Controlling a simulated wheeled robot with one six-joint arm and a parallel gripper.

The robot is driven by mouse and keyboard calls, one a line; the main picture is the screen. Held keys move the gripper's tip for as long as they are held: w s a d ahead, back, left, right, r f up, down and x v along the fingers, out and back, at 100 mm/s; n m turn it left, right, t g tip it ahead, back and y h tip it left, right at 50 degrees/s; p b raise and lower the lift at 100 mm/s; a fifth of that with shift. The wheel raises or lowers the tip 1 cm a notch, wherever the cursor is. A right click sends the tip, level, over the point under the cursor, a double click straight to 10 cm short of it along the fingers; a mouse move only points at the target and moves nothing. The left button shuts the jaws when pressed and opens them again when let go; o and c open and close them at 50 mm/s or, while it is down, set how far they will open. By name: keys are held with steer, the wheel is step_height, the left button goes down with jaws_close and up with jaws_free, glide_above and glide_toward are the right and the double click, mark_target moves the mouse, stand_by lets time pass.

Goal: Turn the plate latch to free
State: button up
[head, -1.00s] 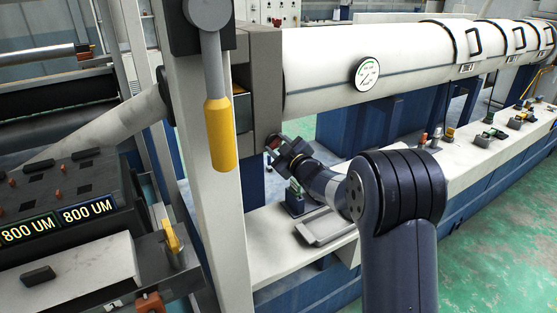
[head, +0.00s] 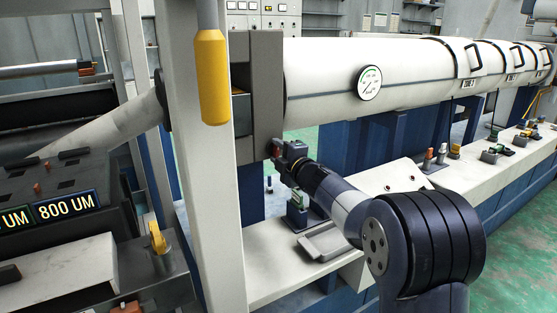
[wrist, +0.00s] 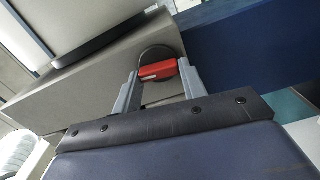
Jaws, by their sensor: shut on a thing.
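The plate latch (wrist: 158,70) is a small red bar on a dark round hub (wrist: 157,54), set in a grey block face in the wrist view. My gripper (wrist: 157,78) is around the red bar, one grey finger at each end, and shut on it. The bar lies nearly level in that view, tilted slightly. In the head view my gripper (head: 282,150) reaches the lower right side of the grey block (head: 262,100) at the end of the white barrel. The latch there is mostly hidden by my gripper.
A yellow-handled lever (head: 211,78) hangs in front of the pale post, left of the block. The white barrel (head: 330,75) with a gauge (head: 369,82) runs right above my arm. A bench (head: 270,255) with a grey tray (head: 322,241) and small fittings lies below.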

steer(key=shift+n+b, duration=0.3)
steer(key=shift+n, duration=0.3)
steer(key=o, duration=1)
steer(key=shift+s, duration=0.1)
steer(key=v, duration=1)
steer(key=shift+s+d, duration=0.25)
steer(key=shift+d, duration=0.05)
steer(key=x, duration=1.1)
steer(key=shift+s, duration=0.1)
